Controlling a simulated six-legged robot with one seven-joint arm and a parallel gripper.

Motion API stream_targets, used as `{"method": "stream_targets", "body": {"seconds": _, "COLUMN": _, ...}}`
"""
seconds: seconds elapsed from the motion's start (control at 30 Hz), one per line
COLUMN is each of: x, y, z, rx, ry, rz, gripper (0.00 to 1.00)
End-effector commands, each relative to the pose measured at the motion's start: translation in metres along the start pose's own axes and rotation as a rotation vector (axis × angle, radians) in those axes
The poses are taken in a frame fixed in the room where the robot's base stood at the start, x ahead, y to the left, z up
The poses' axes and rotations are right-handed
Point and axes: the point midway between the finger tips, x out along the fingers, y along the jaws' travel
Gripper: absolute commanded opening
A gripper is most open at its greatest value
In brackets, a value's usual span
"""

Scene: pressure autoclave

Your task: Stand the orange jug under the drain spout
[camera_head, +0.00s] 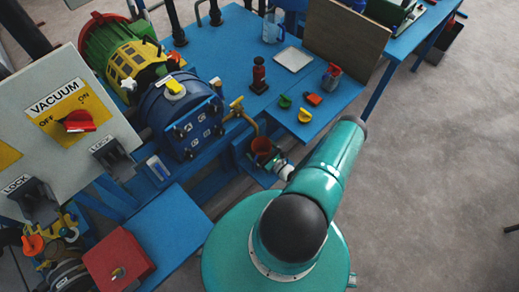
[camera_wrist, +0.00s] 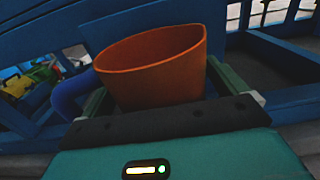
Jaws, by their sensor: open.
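The orange jug (camera_head: 261,146) stands on a small low blue shelf (camera_head: 250,173) at the front of the blue bench. A brass drain spout (camera_head: 248,121) bends down from the blue autoclave vessel (camera_head: 182,117), and its lower end shows directly over the jug's mouth. My gripper (camera_head: 277,162) is beside the jug, at the end of my teal arm. In the wrist view the jug (camera_wrist: 150,67) fills the middle, upright, with my open gripper's (camera_wrist: 168,92) fingers on either side of it. Whether the fingers touch it cannot be told. The jug's base is hidden by my gripper.
A white panel with a red vacuum knob (camera_head: 78,121) stands at left. A red box (camera_head: 117,262) sits on a lower blue shelf. The bench top holds a white tray (camera_head: 293,59) and small coloured items. Grey floor at right is clear.

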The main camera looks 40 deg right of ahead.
Motion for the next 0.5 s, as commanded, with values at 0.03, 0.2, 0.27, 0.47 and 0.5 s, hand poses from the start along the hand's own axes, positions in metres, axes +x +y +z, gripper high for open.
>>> {"method": "stream_targets", "body": {"seconds": 0.03, "x": -0.008, "y": 0.000, "z": -0.001, "rx": 0.001, "ry": 0.002, "rz": -0.001, "gripper": 0.98}}
{"method": "stream_targets", "body": {"seconds": 0.2, "x": -0.043, "y": -0.001, "z": -0.001, "rx": 0.001, "ry": 0.003, "rz": -0.004, "gripper": 0.98}}
{"method": "stream_targets", "body": {"seconds": 0.27, "x": -0.056, "y": -0.001, "z": 0.000, "rx": 0.000, "ry": 0.002, "rz": -0.004, "gripper": 0.98}}
{"method": "stream_targets", "body": {"seconds": 0.47, "x": -0.095, "y": -0.001, "z": 0.000, "rx": 0.000, "ry": 0.001, "rz": -0.004, "gripper": 0.98}}
{"method": "stream_targets", "body": {"seconds": 0.5, "x": -0.101, "y": -0.001, "z": 0.000, "rx": 0.000, "ry": 0.001, "rz": -0.003, "gripper": 0.98}}
